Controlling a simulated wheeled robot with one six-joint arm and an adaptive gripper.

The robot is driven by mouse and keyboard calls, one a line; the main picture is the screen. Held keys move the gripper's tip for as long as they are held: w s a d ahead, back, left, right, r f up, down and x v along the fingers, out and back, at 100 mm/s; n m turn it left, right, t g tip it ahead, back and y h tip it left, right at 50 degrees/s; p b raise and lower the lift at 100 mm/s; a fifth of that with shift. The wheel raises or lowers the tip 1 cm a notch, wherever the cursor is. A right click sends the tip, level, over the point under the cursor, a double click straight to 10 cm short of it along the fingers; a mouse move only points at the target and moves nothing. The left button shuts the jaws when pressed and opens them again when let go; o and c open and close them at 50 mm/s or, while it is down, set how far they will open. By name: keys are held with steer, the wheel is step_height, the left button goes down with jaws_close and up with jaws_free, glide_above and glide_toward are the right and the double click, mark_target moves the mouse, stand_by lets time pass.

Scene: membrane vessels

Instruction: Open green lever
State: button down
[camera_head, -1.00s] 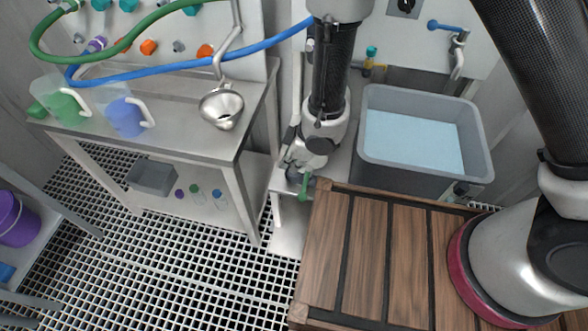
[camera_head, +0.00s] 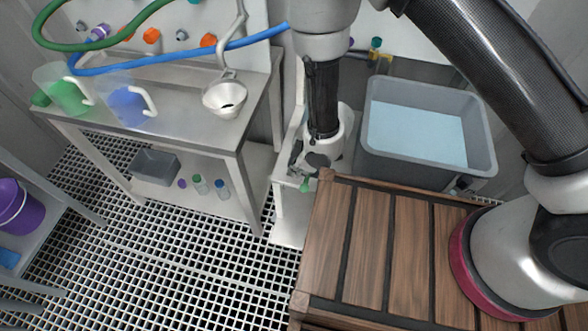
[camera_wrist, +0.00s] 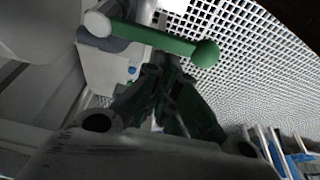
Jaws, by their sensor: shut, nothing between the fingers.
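The green lever (camera_wrist: 165,40) shows in the wrist view as a green bar with a rounded knob at its right end. Its left end meets a pale round fitting. In the head view only a small green part of the lever (camera_head: 305,185) shows below my gripper, by the wooden slats' corner. My gripper (camera_wrist: 165,75) is shut and empty. In the wrist view its fingertips lie just below the lever bar; I cannot tell whether they touch it. In the head view my gripper (camera_head: 300,168) is partly hidden by my wrist.
A grey tub of bluish liquid (camera_head: 480,125) stands right of my gripper. The wooden slatted surface (camera_head: 325,250) lies in front. A steel table (camera_head: 190,135) with a funnel (camera_head: 226,98) and two jugs is at left. The grated floor between is clear.

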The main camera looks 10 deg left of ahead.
mark_target(305, 179)
steer(key=shift+s+d+n, duration=0.15)
steer(key=shift+d+n, duration=0.25)
steer(key=shift+n, duration=0.2)
steer(key=d+n, duration=0.1)
steer(key=d+n+g, duration=0.1)
steer(key=n, duration=0.1)
steer(key=shift+s+d+n+g, duration=0.1)
steer(key=shift+d+n+g, duration=0.1)
steer(key=shift+n+g, duration=0.1)
steer(key=w+d+n+g+h, duration=0.2)
steer(key=w+d+n, duration=0.2)
steer(key=n, duration=0.5)
steer(key=shift+d, duration=1.15)
steer(key=shift+w, duration=0.2)
